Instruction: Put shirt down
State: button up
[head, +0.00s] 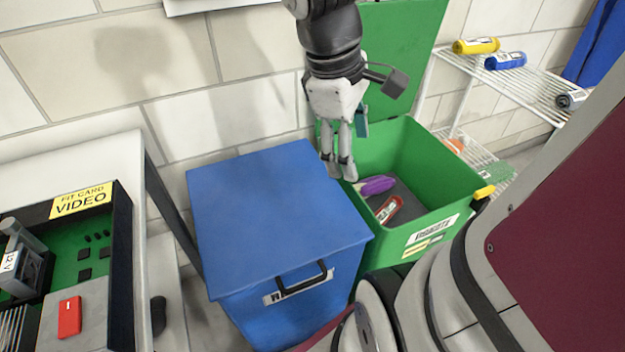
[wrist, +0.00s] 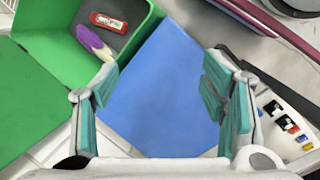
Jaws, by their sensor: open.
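I cannot make out a shirt for certain. A piece of blue material (head: 598,45), perhaps cloth, shows at the upper right edge of the head view, cut off by the frame. My gripper (head: 338,170) points down near the right rear edge of the closed blue bin's lid (head: 270,205). In the wrist view my gripper (wrist: 160,80) has its fingers wide apart with nothing held between them. The flat blue lid (wrist: 160,95) shows beyond the fingers. The gap between fingertips and lid is hard to judge.
An open green bin (head: 435,210) stands right of the blue bin, holding a purple item (head: 376,185) and a red item (head: 389,209). A wire shelf (head: 525,80) with bottles stands at the right. A white table (head: 75,160) with an electronics case stands left.

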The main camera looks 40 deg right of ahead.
jog(key=s+a+r+m+y, duration=0.1)
jog(key=s+a+m, duration=0.1)
jog(key=s+a, duration=0.4)
jog(key=s+a+r+m+t+y, duration=0.1)
jog(key=s+a+m, duration=0.2)
jog(key=s+a, duration=0.2)
jog(key=shift+s+a+y, duration=0.3)
jog(key=shift+s+a, duration=0.1)
jog(key=shift+s, duration=0.5)
jog(key=shift+r, duration=0.1)
notch_tip(320, 180, up, 27)
jog(key=t+p, duration=0.4)
jog(key=p, duration=2.1)
jog(key=shift+d, duration=0.3)
